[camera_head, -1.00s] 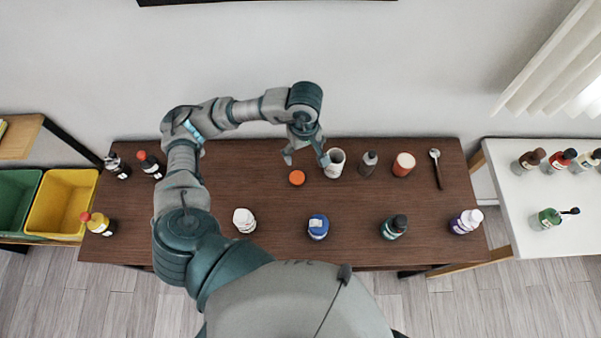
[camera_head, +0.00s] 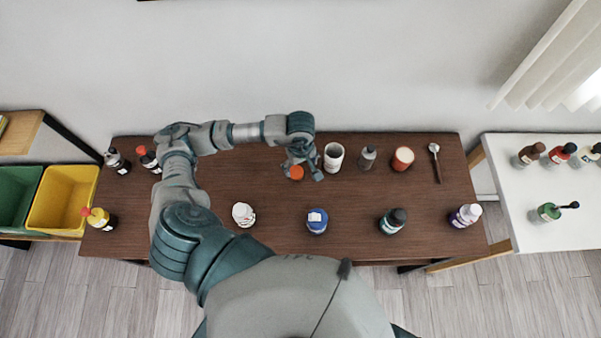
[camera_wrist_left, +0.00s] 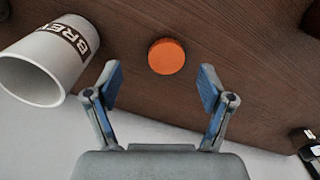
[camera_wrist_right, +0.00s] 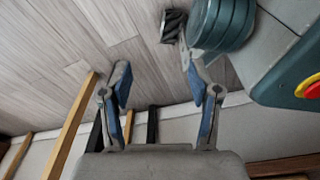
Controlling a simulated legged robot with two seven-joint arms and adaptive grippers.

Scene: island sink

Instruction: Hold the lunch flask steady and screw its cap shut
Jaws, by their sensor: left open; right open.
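A flat round orange cap (camera_head: 296,173) lies on the brown table. In the left wrist view the cap (camera_wrist_left: 166,56) is just ahead of the fingertips, centred between them. My left gripper (camera_head: 305,171) is open and empty above the cap, and partly covers it in the head view. An orange-red canister with a pale top (camera_head: 402,158), which looks like the lunch flask, stands upright to the right of the gripper. My right gripper (camera_wrist_right: 163,85) is open and empty in the right wrist view, low beside my body with floor behind it.
A white cup (camera_head: 333,156) stands close right of my left gripper; its lettering shows in the left wrist view (camera_wrist_left: 45,62). A grey bottle (camera_head: 368,157) stands between cup and canister. A spoon (camera_head: 436,163) lies farther right. Several bottles line the table's front edge.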

